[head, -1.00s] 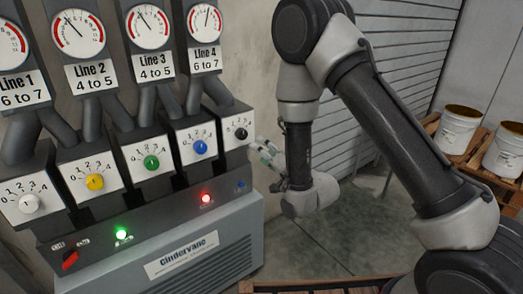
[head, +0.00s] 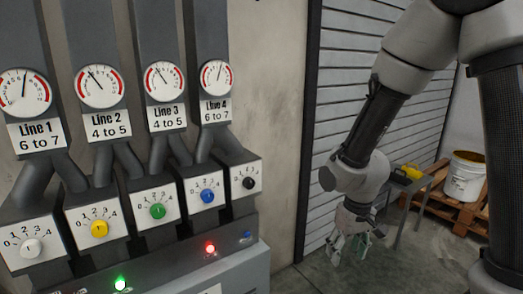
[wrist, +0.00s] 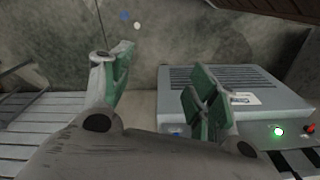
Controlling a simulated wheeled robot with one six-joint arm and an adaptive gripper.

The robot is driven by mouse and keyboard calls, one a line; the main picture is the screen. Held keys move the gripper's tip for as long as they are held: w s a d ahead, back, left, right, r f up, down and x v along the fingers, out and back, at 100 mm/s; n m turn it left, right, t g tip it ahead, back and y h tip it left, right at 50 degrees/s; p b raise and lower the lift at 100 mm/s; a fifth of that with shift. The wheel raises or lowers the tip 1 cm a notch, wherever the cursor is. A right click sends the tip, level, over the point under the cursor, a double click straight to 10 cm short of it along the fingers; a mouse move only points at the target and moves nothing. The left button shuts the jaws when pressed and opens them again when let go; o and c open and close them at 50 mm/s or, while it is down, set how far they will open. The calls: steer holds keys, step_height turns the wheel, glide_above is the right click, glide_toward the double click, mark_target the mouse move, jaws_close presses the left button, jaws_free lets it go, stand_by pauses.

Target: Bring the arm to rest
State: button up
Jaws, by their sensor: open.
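My gripper (head: 350,247) hangs low at the right of the head view, in front of the slatted shutter. It points down, is empty, and touches nothing that I can see. In the wrist view its green-padded fingers (wrist: 160,90) stand apart. My arm runs down to it from the upper right. The grey machine with its dials and knobs is to the left of the gripper, apart from it. The machine's cabinet (wrist: 235,88) shows in the wrist view beyond the right finger.
A panel with gauges and coloured knobs (head: 157,211) fills the left. A green lamp (head: 120,284) and a red lamp (head: 210,247) are lit. A small table with a yellow item (head: 408,172) and a pallet with a white bucket (head: 465,177) stand behind my arm at right. Floor below is clear.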

steer(key=s+d+r+m+t, duration=0.1)
steer(key=s+d+r+t, duration=0.1)
steer(key=s+d+r, duration=0.4)
steer(key=s+d+r+m+t, duration=0.1)
steer(key=s+d+r, duration=0.6)
steer(key=r, duration=0.9)
steer(key=shift+d+r+m+t, duration=0.35)
steer(key=shift+d+m+t, duration=0.05)
steer(key=shift+d+m, duration=0.25)
